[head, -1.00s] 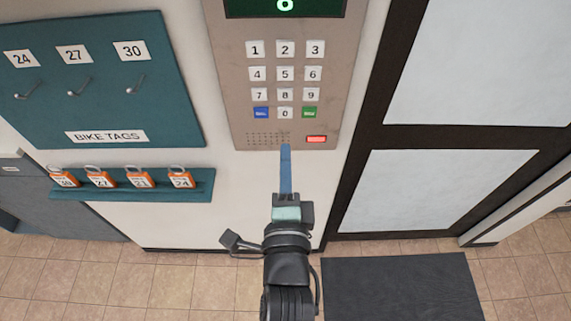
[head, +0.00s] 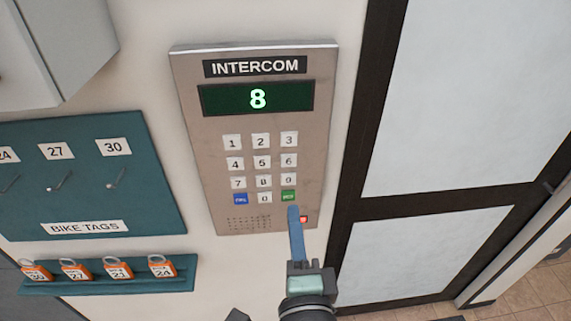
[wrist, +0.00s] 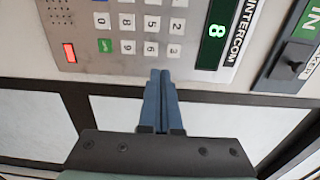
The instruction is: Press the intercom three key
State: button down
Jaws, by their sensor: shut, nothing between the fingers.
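The intercom panel (head: 185,120) is on the wall with a grid of white number keys. Its three key (head: 289,139) is at the top right of the grid; it also shows in the wrist view (wrist: 175,50). The green display (head: 285,97) reads 8. My gripper (head: 293,210) has its blue fingers together, empty. In the head view the tips overlap the panel's lower right, just below the green key (head: 288,195). In the wrist view the fingertips (wrist: 160,72) point at the panel's edge beside the six and three keys. I see no clear contact.
A red light (head: 304,219) sits at the panel's lower right. A teal bike tags board (head: 90,190) and a shelf of orange tags (head: 110,287) are to the left. A dark-framed glass door (head: 360,150) stands right of the panel.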

aim_at(289, 140)
jog(key=r, duration=0.2)
jog(key=d+r, duration=0.1)
jog(key=shift+s, duration=0.3)
jog(key=w+p, duration=0.5)
jog(key=w, duration=0.7)
jog(key=shift+w+r, duration=0.15)
jog(key=shift+w, duration=0.85)
